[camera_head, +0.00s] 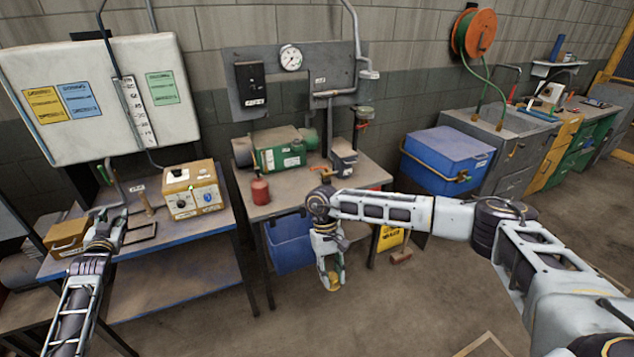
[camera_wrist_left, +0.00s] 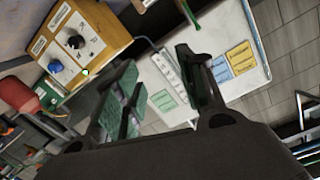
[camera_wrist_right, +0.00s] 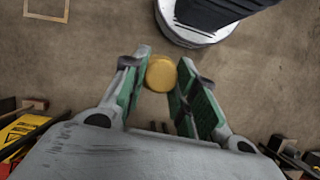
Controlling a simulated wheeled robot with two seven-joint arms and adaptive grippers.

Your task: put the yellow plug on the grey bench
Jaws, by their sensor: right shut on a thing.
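The yellow plug (camera_head: 333,287) is held at the tips of my right gripper (camera_head: 332,276), which points down in front of the middle table, over the open floor. In the right wrist view the plug (camera_wrist_right: 161,74) is a round yellow piece between the two green-padded fingers. My left gripper (camera_head: 108,218) is above the left, blue-edged bench (camera_head: 185,232); its fingers stand apart and empty in the left wrist view (camera_wrist_left: 157,62). A grey bench-like unit (camera_head: 490,122) with drawers stands at the right wall; I cannot tell whether it is the bench named.
The middle table (camera_head: 262,210) holds a green motor (camera_head: 280,156) and a red canister (camera_head: 260,190). A yellow control box (camera_head: 193,190) stands on the left bench. A blue bin (camera_head: 445,160) stands beside the grey unit. The floor at front right is mostly clear.

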